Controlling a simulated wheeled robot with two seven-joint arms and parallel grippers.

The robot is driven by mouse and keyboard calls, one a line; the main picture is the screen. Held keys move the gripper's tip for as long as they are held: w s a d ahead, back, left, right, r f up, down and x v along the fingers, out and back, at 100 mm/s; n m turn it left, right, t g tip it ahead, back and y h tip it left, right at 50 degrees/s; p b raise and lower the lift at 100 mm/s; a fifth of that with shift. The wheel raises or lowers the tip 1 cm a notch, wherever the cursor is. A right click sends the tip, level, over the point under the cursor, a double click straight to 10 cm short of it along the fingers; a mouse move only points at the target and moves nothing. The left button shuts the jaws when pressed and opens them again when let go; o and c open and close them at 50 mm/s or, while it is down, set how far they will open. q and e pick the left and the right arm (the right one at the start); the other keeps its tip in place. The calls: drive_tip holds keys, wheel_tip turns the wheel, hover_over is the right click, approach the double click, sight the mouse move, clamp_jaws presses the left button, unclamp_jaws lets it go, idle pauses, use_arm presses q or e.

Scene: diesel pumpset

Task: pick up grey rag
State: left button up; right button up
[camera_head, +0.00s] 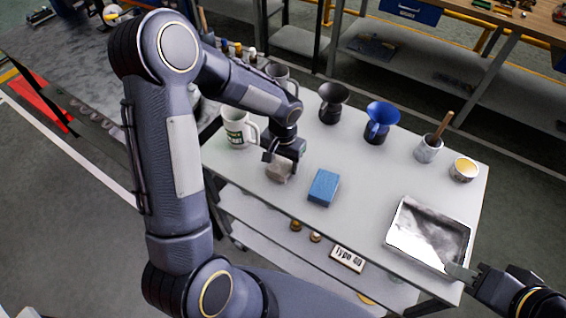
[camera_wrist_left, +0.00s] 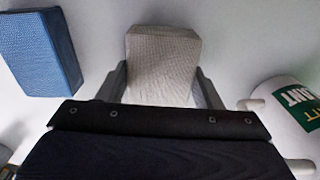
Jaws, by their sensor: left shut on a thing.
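The grey rag (camera_head: 279,170) is a small light-grey folded block near the front left edge of the white table. My left gripper (camera_head: 282,160) is over it, with the fingers on either side. In the left wrist view the rag (camera_wrist_left: 162,65) sits between the two fingers of the left gripper (camera_wrist_left: 160,85), which is shut on it. I cannot tell whether the rag is clear of the table top. My right gripper (camera_head: 474,279) is at the lower right by the metal tray; a flat grey piece shows at its tip, and its jaw state is unclear.
A blue sponge (camera_head: 323,187) lies right of the rag; a white mug (camera_head: 238,129) stands left of it. Dark (camera_head: 333,103) and blue (camera_head: 380,122) funnels, a brush pot (camera_head: 428,149) and a tin (camera_head: 463,169) stand behind. A metal tray (camera_head: 401,213) fills the right.

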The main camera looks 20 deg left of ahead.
use_arm(q)
wheel_tip(320, 180, up, 3)
drive_tip(key=shift+f, duration=0.15)
drive_tip(key=s+a+r+b, duration=0.2)
drive_tip(key=s+a+r, duration=0.6)
drive_tip(key=a, duration=0.3)
drive_tip(key=shift+s+r, duration=0.25)
drive_tip(key=shift+r, duration=0.5)
